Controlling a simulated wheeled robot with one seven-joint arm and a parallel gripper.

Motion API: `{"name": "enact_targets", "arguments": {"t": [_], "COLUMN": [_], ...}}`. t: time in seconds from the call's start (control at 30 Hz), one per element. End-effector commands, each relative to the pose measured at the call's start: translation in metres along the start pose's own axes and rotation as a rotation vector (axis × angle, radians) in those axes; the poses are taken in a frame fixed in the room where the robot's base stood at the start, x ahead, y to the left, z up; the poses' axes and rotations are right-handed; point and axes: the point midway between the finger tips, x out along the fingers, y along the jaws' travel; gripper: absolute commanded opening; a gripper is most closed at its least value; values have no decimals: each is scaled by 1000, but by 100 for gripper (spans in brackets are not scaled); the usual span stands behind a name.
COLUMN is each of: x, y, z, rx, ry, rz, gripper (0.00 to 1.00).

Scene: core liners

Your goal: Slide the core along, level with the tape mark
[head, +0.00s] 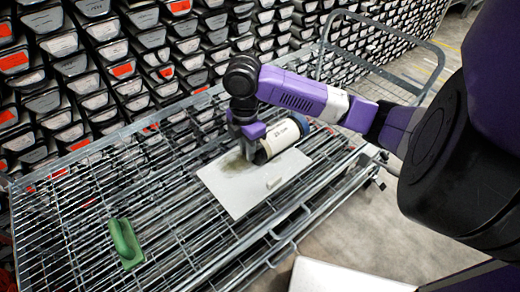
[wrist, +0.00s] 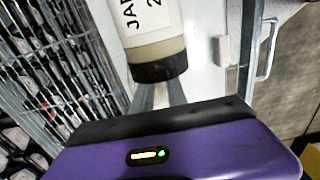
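The core (head: 283,138) is a pale cylinder with a printed label and a dark end cap, lying on a white board (head: 236,196). In the wrist view the core (wrist: 148,25) points its dark-capped end toward me. My gripper (head: 249,152) points down over the board beside the core's near end. In the wrist view the two grey fingers of my gripper (wrist: 161,95) show close together with a narrow strip between them. Their tips are hidden behind the cap, so contact is unclear. I cannot make out a tape mark for certain.
A small white block (head: 274,183) sits on the board, right of the core in the wrist view. A dark smudge marks the board's left part. A green tool (head: 125,243) lies on the wire-mesh cart (head: 170,215). Shelves of core trays (head: 90,60) stand behind.

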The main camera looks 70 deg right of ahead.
Motion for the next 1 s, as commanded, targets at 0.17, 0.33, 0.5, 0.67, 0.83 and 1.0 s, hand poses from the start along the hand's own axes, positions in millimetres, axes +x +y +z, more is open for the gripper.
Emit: {"name": "enact_targets", "arguments": {"t": [0.17, 0.33, 0.5, 0.67, 0.83, 1.0], "x": [0, 1, 1, 0, 1, 1], "y": [0, 0, 0, 0, 0, 0], "z": [11, 20, 29, 38, 47, 57], "rx": [2, 2, 2, 2, 2, 3], "ry": [-3, -3, -2, -1, -2, -2], "rz": [0, 1, 0, 0, 0, 0], "gripper": [18, 18, 18, 18, 18, 18]}}
